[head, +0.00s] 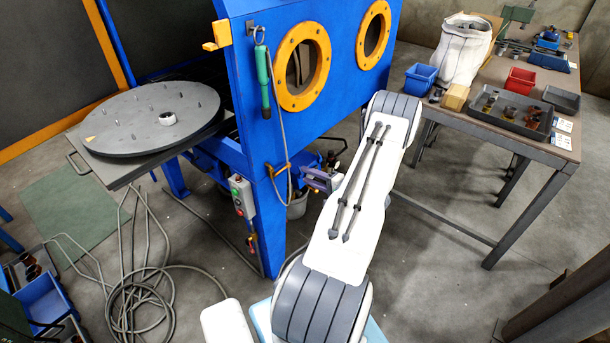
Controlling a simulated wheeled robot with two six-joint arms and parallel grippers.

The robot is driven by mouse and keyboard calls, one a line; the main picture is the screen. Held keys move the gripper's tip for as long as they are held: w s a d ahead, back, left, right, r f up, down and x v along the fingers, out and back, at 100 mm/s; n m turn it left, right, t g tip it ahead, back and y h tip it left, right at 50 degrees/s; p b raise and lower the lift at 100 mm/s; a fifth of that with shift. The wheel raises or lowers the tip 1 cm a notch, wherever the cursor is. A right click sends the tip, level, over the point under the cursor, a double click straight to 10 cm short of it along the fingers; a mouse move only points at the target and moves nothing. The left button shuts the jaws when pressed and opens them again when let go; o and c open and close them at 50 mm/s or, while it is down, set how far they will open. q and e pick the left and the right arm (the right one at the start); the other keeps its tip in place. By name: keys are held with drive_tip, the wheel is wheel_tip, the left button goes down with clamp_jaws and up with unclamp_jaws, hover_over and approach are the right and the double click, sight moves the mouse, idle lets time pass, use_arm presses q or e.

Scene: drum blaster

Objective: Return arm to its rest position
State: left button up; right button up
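One of my arms rises from the bottom middle of the head view as a long white link with grey ends. It bends at a grey joint near the right front of the blue blast cabinet (262,150). What seems to be my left gripper (314,181) shows small and partly hidden at the left side of this link, in front of the cabinet. Its finger opening is too small to tell, and I see nothing clearly held in it. My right gripper is not in view.
A round turntable (115,125) with upright pins and a small metal ring (167,119) sits at left. A workbench (500,128) at right carries a blue bin (421,79), a white sack (461,50) and a grey tray (508,122). Cables (140,300) coil on the floor.

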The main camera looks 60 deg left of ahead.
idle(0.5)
use_arm(q)
drive_tip(key=w+d+r+m+t+h+p, duration=0.15)
drive_tip(key=w+d+r+t, duration=0.25)
drive_tip(key=w+d+t, duration=0.55)
drive_tip(key=w+d+r+m+t+h+p, duration=0.15)
drive_tip(key=w+d+r+h, duration=0.35)
drive_tip(key=w, duration=0.9)
drive_tip(key=w+d+r+m+t+h+p, duration=0.1)
drive_tip(key=w+d+r+t+h, duration=0.2)
drive_tip(key=d, duration=0.9)
drive_tip(key=w+d+r+m+h+p, duration=0.1)
drive_tip(key=d+r+h, duration=0.25)
drive_tip(key=d, duration=0.95)
drive_tip(key=s+d+r+m+g+h+p, duration=0.15)
drive_tip(key=s+d+r, duration=0.25)
drive_tip(key=s+d, duration=0.4)
drive_tip(key=s+d+r+m+g+h, duration=0.2)
drive_tip(key=s+d+r+h, duration=0.3)
drive_tip(key=d, duration=0.6)
drive_tip(key=s+r+m+g+y+p, duration=0.1)
drive_tip(key=s+r+g+y, duration=0.1)
drive_tip(key=s, duration=0.9)
drive_tip(key=s+a+r+m+g+y+p, duration=0.1)
drive_tip(key=s+m+g+y, duration=0.1)
drive_tip(key=s, duration=0.9)
drive_tip(key=shift+s+r, duration=0.35)
drive_tip(key=shift+r, duration=0.05)
